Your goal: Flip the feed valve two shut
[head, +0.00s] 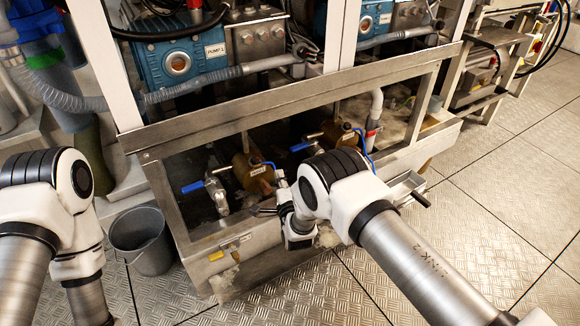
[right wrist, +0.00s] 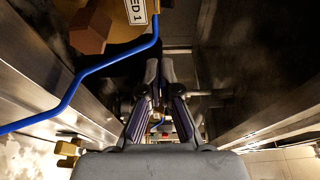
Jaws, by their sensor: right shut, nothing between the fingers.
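Two brass valve bodies sit in the metal-framed bay in the head view. The nearer left body (head: 250,172) has a white tag; its tag shows partly in the right wrist view, ending in "ED 1" (right wrist: 137,10). The farther right body (head: 341,134) has a tag too small to read; I take it as feed valve two. A blue lever grip (head: 300,147) sticks out left of it. Another blue lever grip (head: 192,187) is left of the nearer body. My right gripper (head: 262,210) is shut and empty, low in front of the nearer body, apart from both blue grips. It also shows in the right wrist view (right wrist: 160,70).
A bent blue line (right wrist: 75,85) crosses left of my right gripper in the right wrist view. The metal frame's top rail (head: 290,105) and lower sill surround the bay. A grey bucket (head: 142,240) stands at left. The tiled floor at right (head: 490,200) is clear.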

